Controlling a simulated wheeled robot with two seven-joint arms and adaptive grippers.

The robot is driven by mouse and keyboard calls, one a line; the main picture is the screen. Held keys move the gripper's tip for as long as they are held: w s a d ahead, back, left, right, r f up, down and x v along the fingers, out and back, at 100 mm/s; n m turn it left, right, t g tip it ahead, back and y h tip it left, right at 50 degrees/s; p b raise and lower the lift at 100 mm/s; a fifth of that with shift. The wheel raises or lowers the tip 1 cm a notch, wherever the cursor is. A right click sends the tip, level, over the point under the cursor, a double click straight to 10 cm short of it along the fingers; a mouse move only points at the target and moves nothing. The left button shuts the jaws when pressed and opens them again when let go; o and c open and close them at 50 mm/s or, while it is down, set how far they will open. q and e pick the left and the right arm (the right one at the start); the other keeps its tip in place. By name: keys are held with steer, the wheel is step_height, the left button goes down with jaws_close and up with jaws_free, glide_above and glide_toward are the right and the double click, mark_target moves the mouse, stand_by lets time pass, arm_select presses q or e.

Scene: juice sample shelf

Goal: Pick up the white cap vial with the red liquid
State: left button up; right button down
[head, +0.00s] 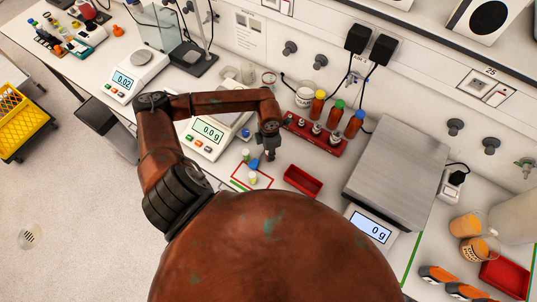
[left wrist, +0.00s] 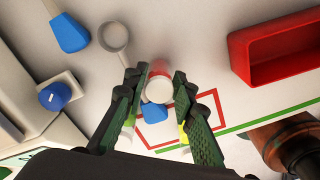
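The white cap vial with the red liquid (left wrist: 160,88) is between the fingertips of my left gripper (left wrist: 160,80) in the left wrist view. The white cap faces the camera, with red showing just behind it. The fingers lie close on both sides with no clear gap, so the gripper appears shut on it. In the head view the left gripper (head: 270,153) points down near the red outlined square, and the vial is largely hidden there. Whether it is clear of the table is not plain. My right gripper is not in view.
A blue-capped vial (left wrist: 152,115) stands close by, with white-topped vials (head: 253,177) near the red outline. An empty red tray (head: 302,181) lies to the right. A balance (head: 207,132) is at the left.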

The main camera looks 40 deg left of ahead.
arm_select(q)
jaws_close()
steer(key=shift+r, duration=0.1)
